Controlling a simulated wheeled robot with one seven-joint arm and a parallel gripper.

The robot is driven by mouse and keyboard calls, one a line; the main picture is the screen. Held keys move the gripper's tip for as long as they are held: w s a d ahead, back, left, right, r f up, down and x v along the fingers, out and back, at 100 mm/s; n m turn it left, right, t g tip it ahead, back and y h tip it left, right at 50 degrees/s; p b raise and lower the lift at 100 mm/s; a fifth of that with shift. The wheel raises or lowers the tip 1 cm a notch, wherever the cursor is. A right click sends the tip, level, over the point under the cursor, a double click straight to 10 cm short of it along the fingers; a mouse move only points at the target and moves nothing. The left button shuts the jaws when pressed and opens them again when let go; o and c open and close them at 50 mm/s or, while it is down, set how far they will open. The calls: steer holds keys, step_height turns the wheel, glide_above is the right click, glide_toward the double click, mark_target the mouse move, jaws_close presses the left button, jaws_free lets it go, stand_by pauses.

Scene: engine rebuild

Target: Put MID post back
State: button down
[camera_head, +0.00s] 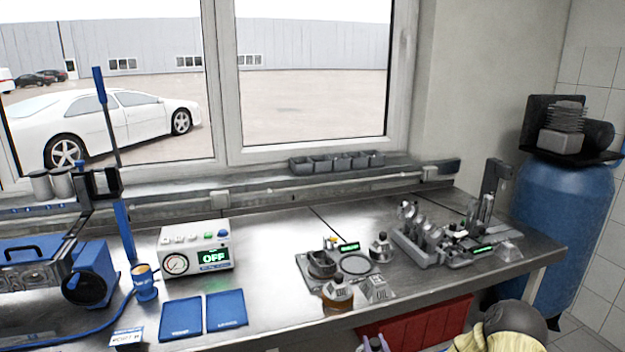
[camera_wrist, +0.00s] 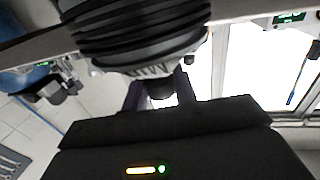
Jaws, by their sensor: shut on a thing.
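In the wrist view, my gripper (camera_wrist: 160,88) is shut on a dark ribbed round part (camera_wrist: 142,30). A narrow dark section of it sits between the fingers, and the wide ribbed body fills the top of the view. In the head view, my gripper does not show clearly. A metal fixture (camera_head: 425,248) with several upright parts and small green displays stands at the bench's right end. I cannot tell which of its places is marked MID. A second station (camera_head: 312,285) with a dark ring-shaped part and a green display sits left of it.
On the steel bench (camera_head: 270,255) are a grey control box (camera_head: 195,249) reading OFF, two blue mats (camera_head: 181,318), a blue cup (camera_head: 146,290) and a blue machine (camera_head: 90,275). A blue tank (camera_head: 565,225) stands right of the bench. A red cabinet (camera_head: 425,325) is below the front edge.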

steer(key=s+f+m+h+p, duration=0.1)
steer(key=s+f+p, duration=0.1)
steer(key=s+f, duration=0.4)
steer(key=shift+a+h, duration=0.4)
steer(key=shift+a, duration=0.05)
steer(key=shift+s+d, duration=0.1)
